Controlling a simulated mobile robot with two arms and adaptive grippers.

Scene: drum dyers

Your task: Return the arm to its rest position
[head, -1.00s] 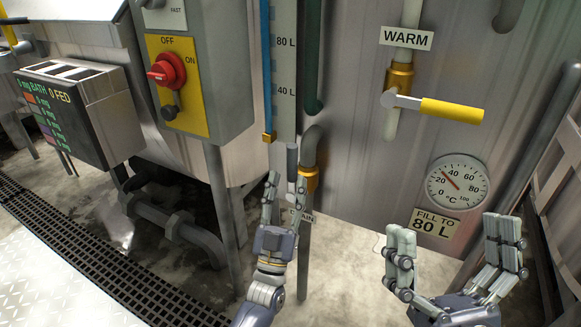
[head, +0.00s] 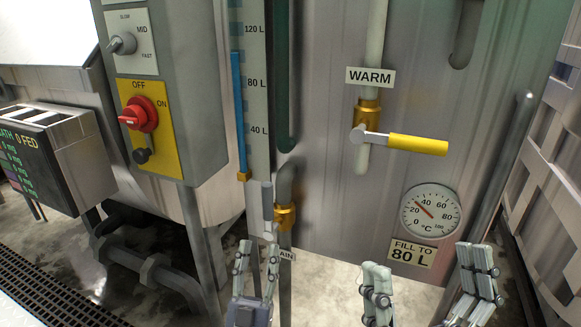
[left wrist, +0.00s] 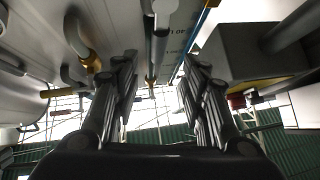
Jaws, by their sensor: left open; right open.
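My left gripper (head: 256,268) is at the bottom of the head view, in front of the brass drain valve (head: 284,217) and its label, which it partly hides. Its fingers are apart and nothing is between them; they also show spread in the left wrist view (left wrist: 157,95). Whether the left fingers touch the drain valve cannot be told.
The yellow warm-valve lever (head: 417,144) sticks out sideways from the steel drum. A control box with a red switch (head: 138,114) hangs left of the level gauge (head: 255,90). A feed box (head: 72,150) stands at far left. A slatted frame (head: 560,190) stands at right.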

